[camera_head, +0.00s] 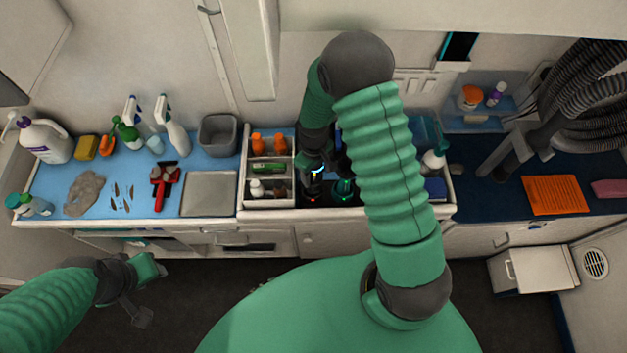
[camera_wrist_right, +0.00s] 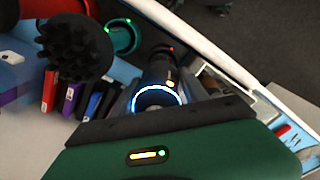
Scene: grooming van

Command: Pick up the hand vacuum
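My right gripper (camera_head: 324,165) reaches down over this compartment. My left gripper (camera_head: 150,294) is open and empty, low at the left, away from the counter.
A teal cylinder (camera_wrist_right: 122,38) and a black bristled head (camera_wrist_right: 75,48) are close beside the device. A white divided organizer (camera_head: 268,202) with bottles stands left of the compartment. Spray bottles and tools crowd the blue mat (camera_head: 60,175). An orange mat (camera_head: 554,195) lies at the right.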

